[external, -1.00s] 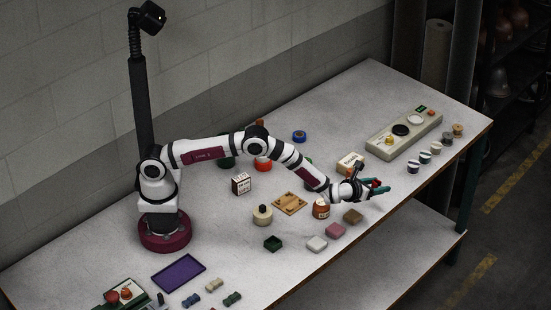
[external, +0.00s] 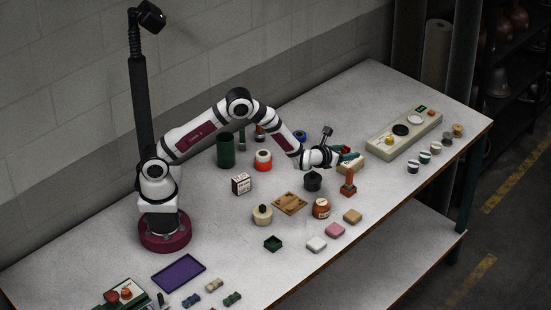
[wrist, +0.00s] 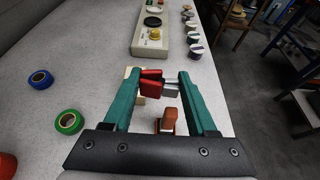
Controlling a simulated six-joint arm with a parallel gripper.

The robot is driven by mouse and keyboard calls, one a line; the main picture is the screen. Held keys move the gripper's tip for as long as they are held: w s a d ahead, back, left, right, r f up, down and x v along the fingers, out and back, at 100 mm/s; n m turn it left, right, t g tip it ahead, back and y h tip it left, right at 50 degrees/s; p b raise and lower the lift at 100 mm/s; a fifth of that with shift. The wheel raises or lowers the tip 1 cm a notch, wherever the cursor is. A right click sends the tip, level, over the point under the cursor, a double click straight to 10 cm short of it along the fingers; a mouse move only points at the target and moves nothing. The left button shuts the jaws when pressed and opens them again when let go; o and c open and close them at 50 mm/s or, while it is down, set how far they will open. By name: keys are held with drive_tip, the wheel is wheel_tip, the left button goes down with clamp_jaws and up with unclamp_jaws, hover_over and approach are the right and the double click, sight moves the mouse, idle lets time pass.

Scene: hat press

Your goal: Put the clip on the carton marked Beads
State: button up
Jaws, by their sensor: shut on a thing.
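My gripper (external: 345,151) has teal fingers; in the wrist view (wrist: 167,82) they are shut on a clip (wrist: 151,84) with red jaws and silver handles. The clip is hard to make out in the external view. A small cream carton (external: 351,168) stands on the table directly below or just beyond the fingers. In the wrist view it shows only in parts behind the clip (wrist: 127,73). Whether the clip touches it cannot be told. Another carton, white and dark with lettering (external: 241,184), stands further left. I cannot read the lettering on either carton.
An orange-brown stamp-like object (external: 348,184) stands close in front of the cream carton. A dark round pot (external: 312,181) is to the left. A long beige panel (external: 404,132) lies at the back right. Blue (wrist: 41,79) and green (wrist: 69,122) tape rolls lie left.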

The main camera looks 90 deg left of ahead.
hover_over(344, 164)
wheel_tip(344, 164, down, 5)
drive_tip(key=shift+d, duration=0.1)
wheel_tip(344, 164, down, 3)
drive_tip(key=shift+f, duration=0.45)
drive_tip(key=shift+f, duration=0.2)
drive_tip(key=o, duration=1.3)
drive_tip(key=shift+o, duration=0.2)
